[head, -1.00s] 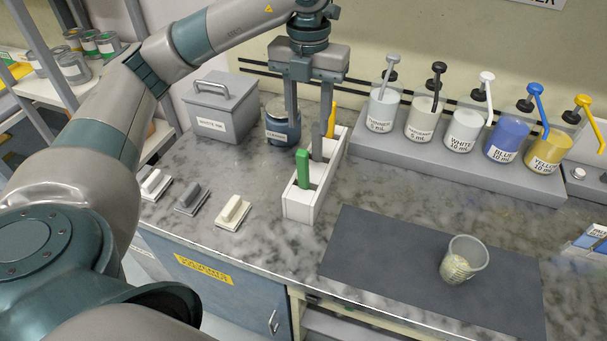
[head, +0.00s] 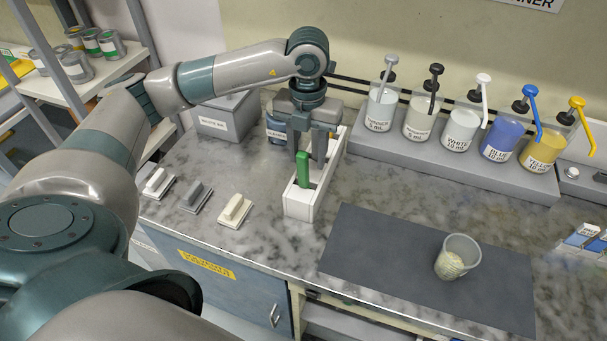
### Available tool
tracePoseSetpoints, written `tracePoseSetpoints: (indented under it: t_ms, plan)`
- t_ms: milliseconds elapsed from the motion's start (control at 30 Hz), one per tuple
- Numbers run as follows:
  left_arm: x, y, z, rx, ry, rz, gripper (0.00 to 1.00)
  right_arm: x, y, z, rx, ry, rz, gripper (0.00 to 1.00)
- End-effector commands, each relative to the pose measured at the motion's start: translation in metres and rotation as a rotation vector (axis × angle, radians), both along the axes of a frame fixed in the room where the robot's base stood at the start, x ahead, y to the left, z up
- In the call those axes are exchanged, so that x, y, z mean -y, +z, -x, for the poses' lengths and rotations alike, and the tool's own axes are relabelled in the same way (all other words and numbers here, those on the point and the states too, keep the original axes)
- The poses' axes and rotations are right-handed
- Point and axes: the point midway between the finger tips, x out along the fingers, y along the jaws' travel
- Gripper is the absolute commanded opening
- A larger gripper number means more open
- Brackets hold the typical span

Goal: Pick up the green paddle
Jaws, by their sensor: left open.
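The green paddle (head: 303,169) stands upright in the front part of a white slotted holder (head: 298,207) on the counter. My left gripper (head: 309,155) points down over the holder, with its fingers apart. The fingertips are level with the top of the paddle in the picture, just behind or around it; I cannot tell which. Nothing shows in its grasp. My right gripper is not in view.
A lidded grey box (head: 226,118) and a jar (head: 276,128) stand behind left. Labelled pump bottles (head: 461,130) line a grey stand at the back right. Several small blocks (head: 234,210) lie left. A cup (head: 457,257) stands on the dark mat (head: 388,245).

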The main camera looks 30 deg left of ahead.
Motion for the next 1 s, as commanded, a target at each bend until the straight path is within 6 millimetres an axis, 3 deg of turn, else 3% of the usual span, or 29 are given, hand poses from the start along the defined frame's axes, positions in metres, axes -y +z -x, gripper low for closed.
tracePoseSetpoints:
  t_ms: [267, 600, 1000]
  plan:
    - [-0.002, -0.006, 0.003, -0.003, 0.002, 0.000, 0.41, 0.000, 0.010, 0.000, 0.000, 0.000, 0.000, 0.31]
    - [-0.005, -0.042, 0.009, -0.004, 0.002, 0.001, 0.41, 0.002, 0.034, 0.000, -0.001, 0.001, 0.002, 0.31]
    - [-0.005, -0.052, 0.009, 0.000, 0.000, 0.000, 0.41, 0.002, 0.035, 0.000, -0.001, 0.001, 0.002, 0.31]
